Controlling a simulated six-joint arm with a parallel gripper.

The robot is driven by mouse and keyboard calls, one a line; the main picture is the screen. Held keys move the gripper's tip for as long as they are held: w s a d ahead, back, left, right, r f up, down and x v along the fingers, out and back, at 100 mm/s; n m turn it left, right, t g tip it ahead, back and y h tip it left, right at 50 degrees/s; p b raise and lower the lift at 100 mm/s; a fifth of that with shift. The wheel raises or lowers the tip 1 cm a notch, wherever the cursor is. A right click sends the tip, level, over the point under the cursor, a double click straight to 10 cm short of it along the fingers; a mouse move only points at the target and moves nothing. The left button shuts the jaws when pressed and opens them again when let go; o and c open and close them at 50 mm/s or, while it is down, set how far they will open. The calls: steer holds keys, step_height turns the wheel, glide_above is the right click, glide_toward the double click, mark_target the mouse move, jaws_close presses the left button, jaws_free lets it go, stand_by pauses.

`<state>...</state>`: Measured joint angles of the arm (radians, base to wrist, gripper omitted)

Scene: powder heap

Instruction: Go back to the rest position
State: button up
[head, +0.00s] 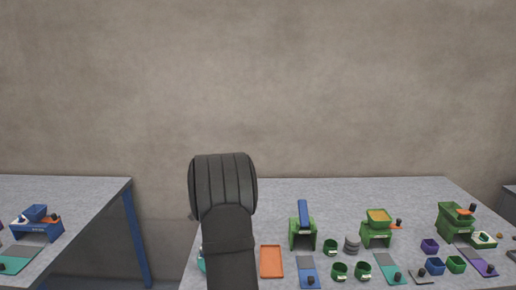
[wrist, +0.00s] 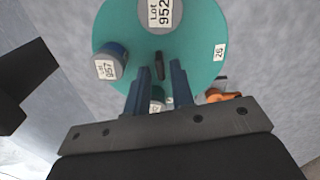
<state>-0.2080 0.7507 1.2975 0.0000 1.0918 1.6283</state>
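My gripper (wrist: 160,68) shows in the wrist view with its two blue fingers apart and nothing visibly clamped between them. The fingers point over a round teal disc (wrist: 190,55). In the head view my dark arm rises in front of the near table's left part, and the gripper itself does not show there. On the disc stand a grey container labelled Lot 952 (wrist: 160,12) and a blue one labelled Lot 957 (wrist: 109,65). Part of another labelled container (wrist: 157,96) shows between the fingers, mostly hidden. A small dark piece (wrist: 158,57) lies beyond the fingertips.
The grey table (head: 400,190) holds an orange tray (head: 271,262), green stands (head: 303,232), green cups (head: 339,271), a grey stack (head: 352,244) and purple cups (head: 430,246). A second table (head: 90,195) at left bears a blue stand (head: 38,227). An orange item (wrist: 222,96) sits beside the disc.

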steer(key=n, duration=1)
steer(key=shift+n, duration=0.3)
stand_by(0.4)
step_height(320, 180, up, 9)
steer(key=m, duration=0.6)
steer(key=shift+f, duration=4.5)
